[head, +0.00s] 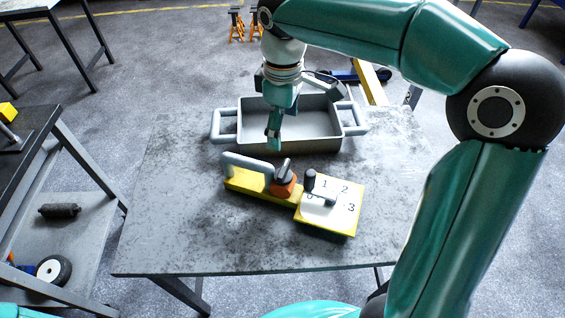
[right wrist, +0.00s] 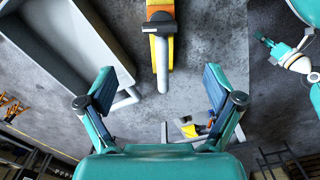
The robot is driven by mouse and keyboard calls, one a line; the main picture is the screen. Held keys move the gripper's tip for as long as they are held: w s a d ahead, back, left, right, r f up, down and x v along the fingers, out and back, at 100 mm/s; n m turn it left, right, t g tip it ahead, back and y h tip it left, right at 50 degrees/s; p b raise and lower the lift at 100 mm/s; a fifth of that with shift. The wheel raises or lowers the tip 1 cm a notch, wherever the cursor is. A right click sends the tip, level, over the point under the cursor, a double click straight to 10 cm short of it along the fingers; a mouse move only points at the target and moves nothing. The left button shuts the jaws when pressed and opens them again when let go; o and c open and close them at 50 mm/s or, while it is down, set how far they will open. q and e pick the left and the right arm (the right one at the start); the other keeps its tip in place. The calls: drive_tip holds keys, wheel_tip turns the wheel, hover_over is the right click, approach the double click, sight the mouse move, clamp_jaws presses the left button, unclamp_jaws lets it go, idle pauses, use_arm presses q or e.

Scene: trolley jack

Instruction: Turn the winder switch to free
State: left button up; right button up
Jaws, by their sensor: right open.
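A yellow block (head: 243,183) on the table carries a grey bar handle (head: 245,163) and an orange part (head: 284,188) with a black lever (head: 283,171), which looks like the winder switch. No "free" mark is readable. In the right wrist view the black lever (right wrist: 158,27) is at the top, with the handle (right wrist: 162,72) pointing towards my gripper. My right gripper (head: 274,132) is open and empty, above and behind the block; its spread fingers show in the right wrist view (right wrist: 158,82). My left gripper (right wrist: 265,41) seems to show small at that view's right edge, its jaws unclear.
A white numbered plate (head: 340,193) with a black-knobbed lever (head: 311,180) adjoins the block on the right. A grey two-handled tray (head: 239,128) stands behind. The table (head: 190,240) is bare in front and at left. A dark bench (head: 35,135) stands left.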

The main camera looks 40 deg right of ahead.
sight(284, 168)
wheel_tip(284, 168, down, 14)
drive_tip(key=shift+r, duration=0.15)
drive_tip(key=shift+s, duration=0.1)
